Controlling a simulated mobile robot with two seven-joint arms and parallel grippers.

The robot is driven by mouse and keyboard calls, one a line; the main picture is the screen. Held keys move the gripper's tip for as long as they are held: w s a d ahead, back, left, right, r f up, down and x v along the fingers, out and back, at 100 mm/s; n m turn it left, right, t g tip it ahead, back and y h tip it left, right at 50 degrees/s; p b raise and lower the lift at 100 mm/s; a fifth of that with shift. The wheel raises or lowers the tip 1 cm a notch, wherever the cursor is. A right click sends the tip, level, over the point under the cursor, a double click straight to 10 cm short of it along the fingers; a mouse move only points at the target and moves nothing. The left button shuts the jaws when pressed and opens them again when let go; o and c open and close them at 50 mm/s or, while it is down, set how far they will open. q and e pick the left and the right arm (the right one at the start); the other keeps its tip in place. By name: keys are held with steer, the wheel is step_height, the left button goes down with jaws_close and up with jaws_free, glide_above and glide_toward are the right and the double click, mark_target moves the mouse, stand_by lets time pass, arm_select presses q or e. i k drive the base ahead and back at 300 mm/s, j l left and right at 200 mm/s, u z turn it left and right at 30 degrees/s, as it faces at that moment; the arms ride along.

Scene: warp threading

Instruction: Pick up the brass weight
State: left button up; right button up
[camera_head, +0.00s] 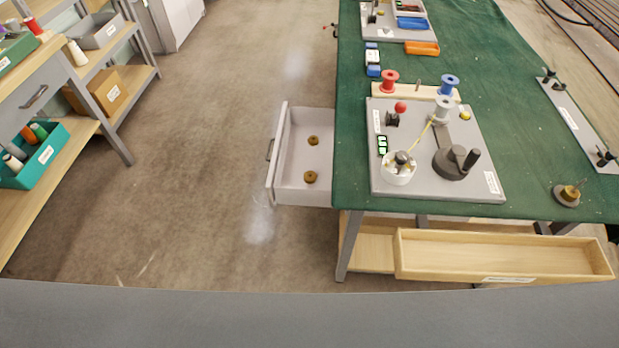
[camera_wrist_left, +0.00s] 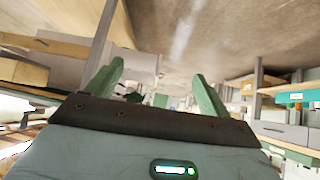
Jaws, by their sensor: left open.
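Two small brass weights lie apart in the open grey drawer (camera_head: 290,165) in the head view, one farther back (camera_head: 313,140) and one nearer the front (camera_head: 311,177). Another brass-coloured piece (camera_head: 569,192) sits on a grey disc at the right front of the green table. I cannot tell which one is meant. My left gripper (camera_wrist_left: 155,85) shows only in the left wrist view, with its two green fingers apart and nothing between them. No weight shows in that view. My right gripper is in neither view.
The green-topped table (camera_head: 520,150) carries a grey board (camera_head: 400,185) with a white cup, spools and a dark crank. A wooden tray (camera_head: 410,262) juts out below its front edge. Shelves with bins (camera_head: 50,145) stand at left. The floor (camera_head: 200,170) between is clear.

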mark_target(311, 177)
steer(key=z, duration=1.75)
steer(key=u, duration=1.75)
steer(key=z, duration=0.5)
steer(key=i+j+z, duration=0.15)
steer(key=j+z, duration=0.3)
steer(key=i+j+z, duration=0.1)
steer(key=j+z, duration=0.15)
steer(key=z, duration=0.2)
